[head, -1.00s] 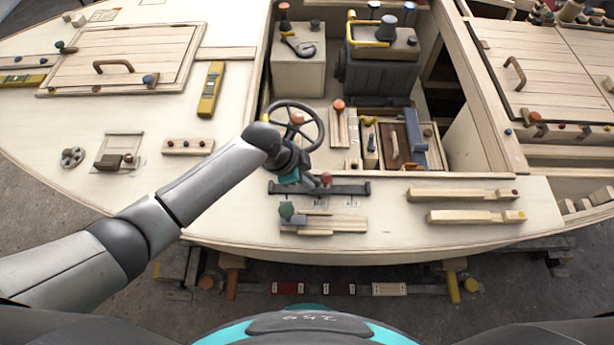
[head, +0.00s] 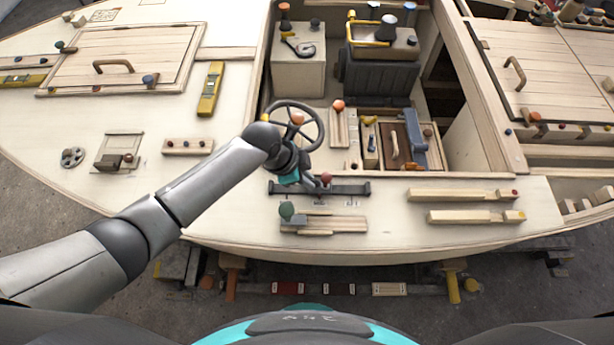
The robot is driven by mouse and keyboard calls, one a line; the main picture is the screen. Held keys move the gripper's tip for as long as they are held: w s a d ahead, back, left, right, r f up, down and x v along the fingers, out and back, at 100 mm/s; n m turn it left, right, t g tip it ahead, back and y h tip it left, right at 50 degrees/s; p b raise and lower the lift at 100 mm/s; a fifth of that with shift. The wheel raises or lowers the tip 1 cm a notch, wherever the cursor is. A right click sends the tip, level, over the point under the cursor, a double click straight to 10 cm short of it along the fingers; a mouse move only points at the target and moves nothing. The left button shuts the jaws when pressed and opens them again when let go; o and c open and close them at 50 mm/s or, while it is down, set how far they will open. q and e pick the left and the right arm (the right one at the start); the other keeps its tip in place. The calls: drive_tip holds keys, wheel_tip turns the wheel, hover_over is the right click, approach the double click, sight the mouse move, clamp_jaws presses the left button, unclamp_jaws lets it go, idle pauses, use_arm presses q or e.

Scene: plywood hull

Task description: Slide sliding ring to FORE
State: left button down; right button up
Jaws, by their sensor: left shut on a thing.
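A dark rail (head: 348,189) runs left to right along the near side deck, with an upright end at each side. My left gripper (head: 318,183) reaches down to the left-middle part of this rail and is shut on the sliding ring there. The ring is small and mostly hidden by the gripper; a dull red bit shows beside the fingers. Small marks on the deck below the rail are too small to read. My right gripper is out of view.
A steering wheel (head: 311,134) stands just behind my left wrist. A green knob (head: 287,211) on a wooden slide sits in front of the rail. Two wooden bars (head: 462,195) (head: 470,216) lie to the right. The deck between rail and bars is clear.

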use_arm(q)
drive_tip(key=a+p, duration=0.1)
drive_tip(key=a, duration=0.6)
drive_tip(key=shift+a, duration=0.85)
drive_tip(key=c, duration=0.9)
unclamp_jaws()
drive_tip(key=shift+r, duration=0.15)
